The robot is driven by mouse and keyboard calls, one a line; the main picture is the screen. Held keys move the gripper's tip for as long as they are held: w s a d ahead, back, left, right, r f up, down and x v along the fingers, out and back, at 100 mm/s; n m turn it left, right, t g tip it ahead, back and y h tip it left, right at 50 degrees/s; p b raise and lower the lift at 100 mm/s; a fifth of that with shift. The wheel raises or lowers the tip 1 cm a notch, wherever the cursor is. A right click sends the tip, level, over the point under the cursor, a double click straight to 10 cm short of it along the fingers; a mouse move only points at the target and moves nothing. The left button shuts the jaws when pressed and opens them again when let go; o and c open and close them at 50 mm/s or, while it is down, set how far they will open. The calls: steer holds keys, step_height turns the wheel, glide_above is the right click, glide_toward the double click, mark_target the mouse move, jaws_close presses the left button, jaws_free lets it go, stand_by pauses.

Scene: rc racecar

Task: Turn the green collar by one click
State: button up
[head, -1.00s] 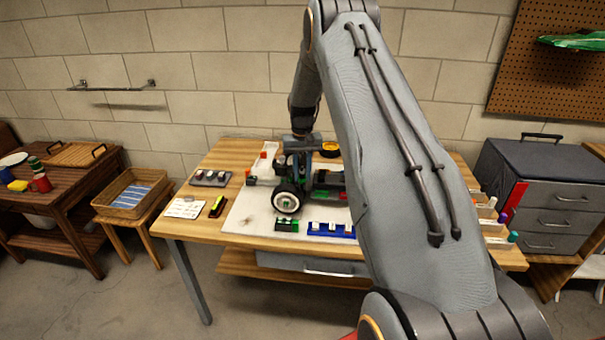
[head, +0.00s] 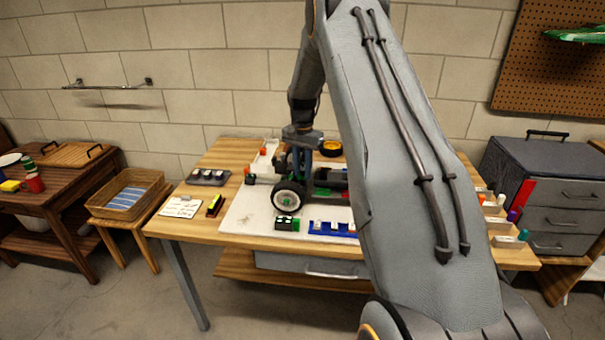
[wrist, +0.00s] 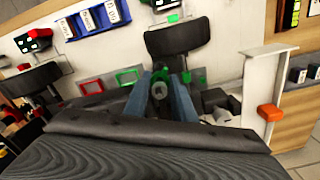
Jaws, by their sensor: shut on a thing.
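The racecar, with a black wheel with a white hub (head: 288,196), stands on a pale board on the workbench. In the head view my gripper (head: 298,158) reaches down over the car near the wheel, and the collar is hard to make out there. The gripper's dark body hides the lower part of the wrist view.
A blue tray (head: 331,229) and a green-and-black block (head: 286,223) lie in front of the car. A white post with an orange block (wrist: 270,112) stands close to the right of the fingers. A yellow-orange ring (head: 330,148) lies behind the car.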

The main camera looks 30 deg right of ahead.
steer(key=shift+m+b, duration=0.35)
steer(key=shift+m, duration=0.45)
steer(key=o, duration=1.1)
steer(key=shift+c, duration=0.2)
steer(key=shift+r, duration=0.1)
steer(key=shift+r+b, duration=1.15)
steer(key=shift+r, duration=2.65)
steer(key=shift+a, duration=0.15)
